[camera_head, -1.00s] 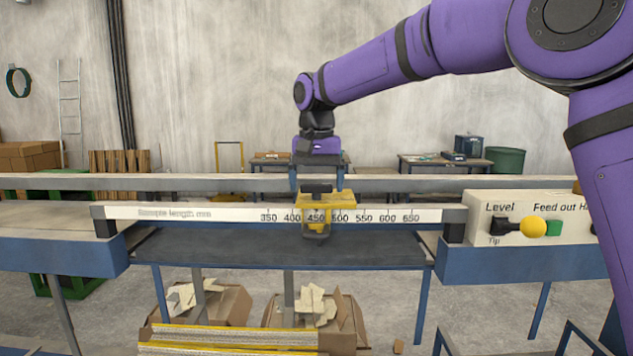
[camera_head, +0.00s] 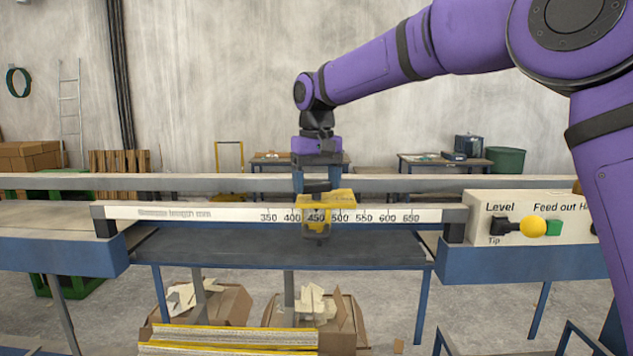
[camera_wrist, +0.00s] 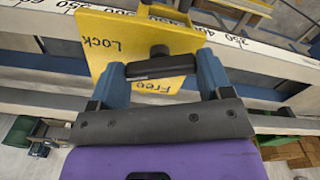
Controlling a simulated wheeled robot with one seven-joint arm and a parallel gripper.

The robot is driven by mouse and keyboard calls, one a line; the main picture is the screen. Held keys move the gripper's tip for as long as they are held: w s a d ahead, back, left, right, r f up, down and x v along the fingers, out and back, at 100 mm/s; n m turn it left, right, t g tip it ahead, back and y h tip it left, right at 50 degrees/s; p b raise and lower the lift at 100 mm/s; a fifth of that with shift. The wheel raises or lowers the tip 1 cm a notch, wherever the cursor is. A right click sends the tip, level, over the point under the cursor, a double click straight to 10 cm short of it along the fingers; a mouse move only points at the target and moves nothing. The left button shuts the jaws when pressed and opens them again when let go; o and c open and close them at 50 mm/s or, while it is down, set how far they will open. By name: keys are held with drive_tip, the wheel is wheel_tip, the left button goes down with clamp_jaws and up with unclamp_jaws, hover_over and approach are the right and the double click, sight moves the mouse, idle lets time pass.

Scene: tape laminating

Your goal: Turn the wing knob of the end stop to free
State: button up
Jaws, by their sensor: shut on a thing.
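The yellow end stop (camera_head: 341,198) sits on the white scale rail, near the 450 mark. Its dark wing knob (camera_wrist: 160,68) stands on the yellow top plate, which carries the words "Lock" and "Free" in the wrist view. My gripper (camera_head: 317,185) points down over the end stop and is shut on the wing knob. In the wrist view the blue fingers (camera_wrist: 164,73) sit at either end of the dark wing. The wing lies near the "Free" word, partly over the plate's edge. The fingers partly hide the plate.
The scale rail (camera_head: 230,214) runs across the front above a dark table (camera_head: 270,248). A control box (camera_head: 515,210) with a yellow-knobbed lever stands at the right. Open cardboard boxes (camera_head: 232,306) with scraps are on the floor below.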

sight(318, 184)
drive_tip(key=n, duration=1.3)
drive_tip(key=shift+n, duration=0.3)
idle(0.4)
drive_tip(key=o, duration=0.9)
wheel_tip(318, 184, up, 11)
drive_tip(key=shift+f, duration=0.1)
drive_tip(key=shift+s+d, duration=0.1)
